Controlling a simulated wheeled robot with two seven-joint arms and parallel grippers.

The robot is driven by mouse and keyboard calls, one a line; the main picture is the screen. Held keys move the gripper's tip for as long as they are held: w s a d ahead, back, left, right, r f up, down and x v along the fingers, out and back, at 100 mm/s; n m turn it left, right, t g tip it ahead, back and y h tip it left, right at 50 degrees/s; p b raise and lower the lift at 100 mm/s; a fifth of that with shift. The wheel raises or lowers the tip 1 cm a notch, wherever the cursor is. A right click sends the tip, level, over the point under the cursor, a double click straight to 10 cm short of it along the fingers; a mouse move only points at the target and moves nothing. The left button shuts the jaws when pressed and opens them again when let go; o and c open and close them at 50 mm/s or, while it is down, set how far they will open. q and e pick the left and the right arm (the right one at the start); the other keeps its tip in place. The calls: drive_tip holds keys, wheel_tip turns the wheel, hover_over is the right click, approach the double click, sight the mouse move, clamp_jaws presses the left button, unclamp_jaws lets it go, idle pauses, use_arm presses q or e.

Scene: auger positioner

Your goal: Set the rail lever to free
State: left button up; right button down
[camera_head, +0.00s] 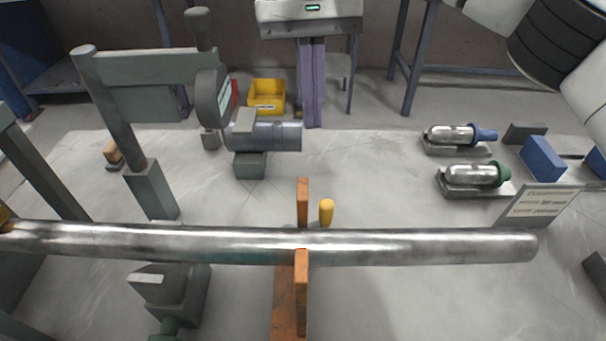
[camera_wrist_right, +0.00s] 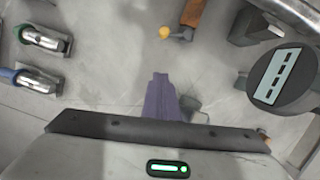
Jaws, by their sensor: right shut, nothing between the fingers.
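A lever with a yellow knob (camera_head: 326,212), which I take to be the rail lever, stands just behind the long steel tube, right of the orange support (camera_head: 303,200). The tube hides its lower part. In the right wrist view the yellow knob (camera_wrist_right: 166,32) sits on a short dark stem beside the orange piece. My right gripper (camera_head: 313,124), with purple fingers, points down behind the lever, apart from it. Its fingers (camera_wrist_right: 159,76) are shut and empty. My left gripper is not in view.
The long steel tube (camera_head: 420,245) crosses the front. A dark round dial (camera_head: 208,97) and a grey motor-like cylinder (camera_head: 270,136) stand left of my gripper. A yellow bin (camera_head: 267,95) is behind. Two metal cylinders (camera_head: 450,135) (camera_head: 472,175) lie at right. The floor between is clear.

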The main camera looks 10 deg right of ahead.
drive_tip(key=b+x, duration=0.2)
drive_tip(key=x, duration=0.8)
drive_tip(key=shift+s+d, duration=0.1)
drive_tip(key=shift+s, duration=0.05)
drive_tip(key=s, duration=0.2)
drive_tip(key=shift+s+r, duration=0.25)
drive_tip(key=shift+s, duration=0.15)
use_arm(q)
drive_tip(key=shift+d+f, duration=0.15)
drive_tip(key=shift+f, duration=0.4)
use_arm(e)
drive_tip(key=shift+s, duration=0.55)
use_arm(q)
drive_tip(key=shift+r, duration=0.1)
